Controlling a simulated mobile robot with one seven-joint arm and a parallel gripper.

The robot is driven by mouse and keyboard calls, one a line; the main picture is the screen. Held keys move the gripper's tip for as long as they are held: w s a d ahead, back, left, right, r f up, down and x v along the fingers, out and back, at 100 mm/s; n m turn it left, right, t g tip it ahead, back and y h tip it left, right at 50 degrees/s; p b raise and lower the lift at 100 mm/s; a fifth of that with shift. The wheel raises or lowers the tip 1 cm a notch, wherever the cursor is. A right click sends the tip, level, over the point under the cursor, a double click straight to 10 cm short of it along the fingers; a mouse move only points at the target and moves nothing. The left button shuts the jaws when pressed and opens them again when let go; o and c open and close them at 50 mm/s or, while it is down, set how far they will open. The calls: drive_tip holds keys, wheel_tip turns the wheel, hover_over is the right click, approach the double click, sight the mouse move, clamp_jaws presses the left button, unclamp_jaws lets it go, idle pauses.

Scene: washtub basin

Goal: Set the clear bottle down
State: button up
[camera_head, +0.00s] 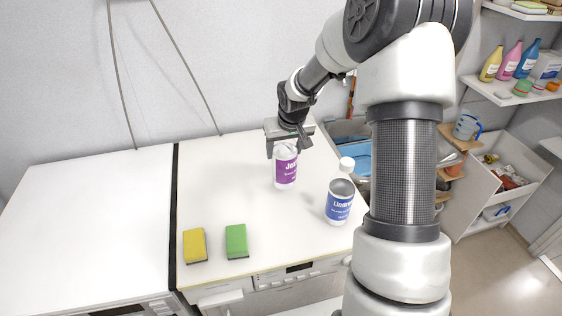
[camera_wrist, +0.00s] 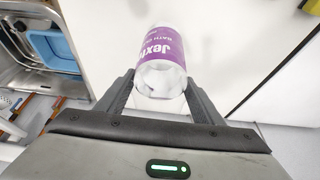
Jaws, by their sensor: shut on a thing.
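The clear bottle (camera_head: 286,170) has a purple label and shows upright in the head view, above the right part of the white worktop. It also shows in the wrist view (camera_wrist: 161,48), between the two fingers. My gripper (camera_head: 287,146) comes down from above and is shut on its upper part. Its dark fingers lie on both sides of the bottle in the wrist view (camera_wrist: 161,92). The bottle's base is at or close above the worktop (camera_head: 225,190); I cannot tell whether it touches. The gripper hides the bottle's top in the head view.
A bottle with a blue label and white cap (camera_head: 340,196) stands to the right, nearer the front. A yellow sponge (camera_head: 194,244) and a green sponge (camera_head: 236,240) lie front left. A sink with a blue tub (camera_head: 356,158) is at right. The worktop's left part is clear.

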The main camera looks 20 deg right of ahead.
drive_tip(key=shift+w+f, duration=0.1)
drive_tip(key=shift+f, duration=1.9)
drive_tip(key=shift+f, duration=0.2)
drive_tip(key=o, duration=1.6)
drive_tip(key=shift+c, duration=0.2)
